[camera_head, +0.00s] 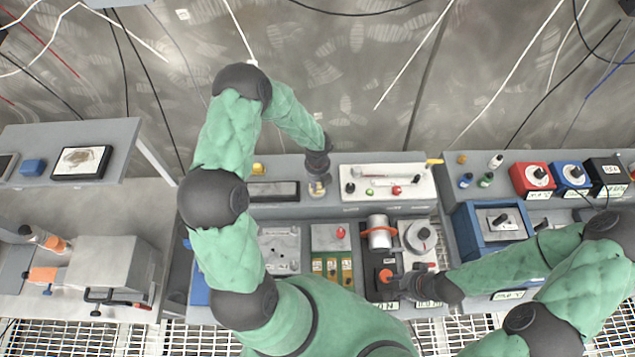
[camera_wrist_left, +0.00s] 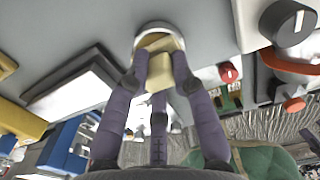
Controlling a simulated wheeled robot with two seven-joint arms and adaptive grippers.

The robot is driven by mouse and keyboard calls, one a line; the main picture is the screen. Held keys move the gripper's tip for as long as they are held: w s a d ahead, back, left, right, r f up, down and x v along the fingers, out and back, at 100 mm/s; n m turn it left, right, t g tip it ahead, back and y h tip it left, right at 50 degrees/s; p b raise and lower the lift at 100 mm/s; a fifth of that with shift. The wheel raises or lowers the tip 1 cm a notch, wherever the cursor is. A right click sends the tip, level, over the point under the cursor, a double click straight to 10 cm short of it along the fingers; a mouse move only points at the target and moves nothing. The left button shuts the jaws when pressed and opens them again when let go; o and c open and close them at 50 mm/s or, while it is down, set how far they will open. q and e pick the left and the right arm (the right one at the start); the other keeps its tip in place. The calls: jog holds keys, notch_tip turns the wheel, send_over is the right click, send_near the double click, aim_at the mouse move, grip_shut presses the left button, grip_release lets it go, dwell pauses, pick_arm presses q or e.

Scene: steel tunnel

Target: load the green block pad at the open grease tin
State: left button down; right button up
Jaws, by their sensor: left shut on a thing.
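My left gripper (camera_head: 318,172) points down over the open grease tin (camera_head: 317,192) on the raised back shelf. In the left wrist view its fingers (camera_wrist_left: 159,72) are shut on a small pale yellow-olive block (camera_wrist_left: 158,75), which I take for the block pad; no clear green shows on it. The block's far end overlaps the mouth of the round, light-rimmed tin (camera_wrist_left: 160,27). Tan material shows inside the tin. I cannot tell whether the block touches it. My right gripper (camera_head: 402,287) is low over the front bench, beside an orange knob; its finger opening is unclear.
A dark flat slab (camera_head: 273,191) lies left of the tin. A white panel with knobs (camera_head: 388,183) stands close on its right. A silver cylinder (camera_head: 379,232) in an orange ring and a panel with a red knob (camera_head: 330,238) stand in front.

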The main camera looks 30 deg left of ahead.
dwell(0.6)
pick_arm(q)
jog(key=shift+r+p, duration=3.15)
jog(key=shift+r, duration=0.35)
jog(key=shift+f, duration=0.1)
